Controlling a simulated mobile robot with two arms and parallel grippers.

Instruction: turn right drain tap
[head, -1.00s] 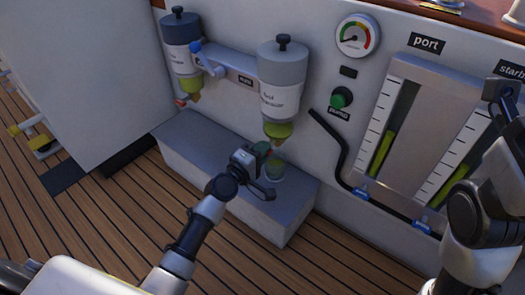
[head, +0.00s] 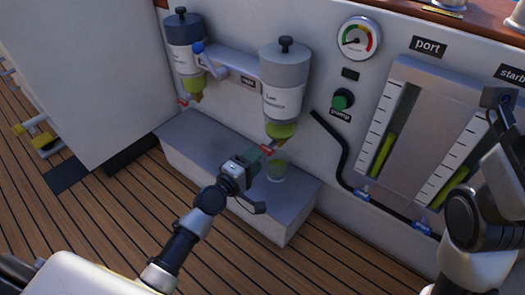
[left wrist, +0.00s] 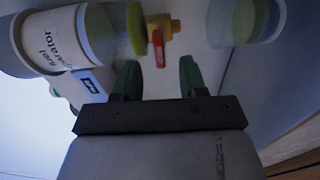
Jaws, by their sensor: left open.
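The right drain tap has a red handle (head: 267,149) under the right fuel separator (head: 284,85). In the left wrist view its brass body (left wrist: 165,24) and red lever (left wrist: 158,50) show clearly. My left gripper (head: 256,157) is open just left of and below the tap. In the left wrist view the green fingers (left wrist: 160,78) stand apart, with the lever beyond their tips, roughly between them. I see no contact. My right arm is at the right edge; its gripper (head: 497,98) shows only in part, and its jaws cannot be made out.
A jar (head: 276,170) with greenish content stands on the grey step (head: 190,145) under the tap. The left separator (head: 187,55) has its own red-handled tap (head: 184,101). A black hose (head: 342,150) and level gauges (head: 430,130) are to the right.

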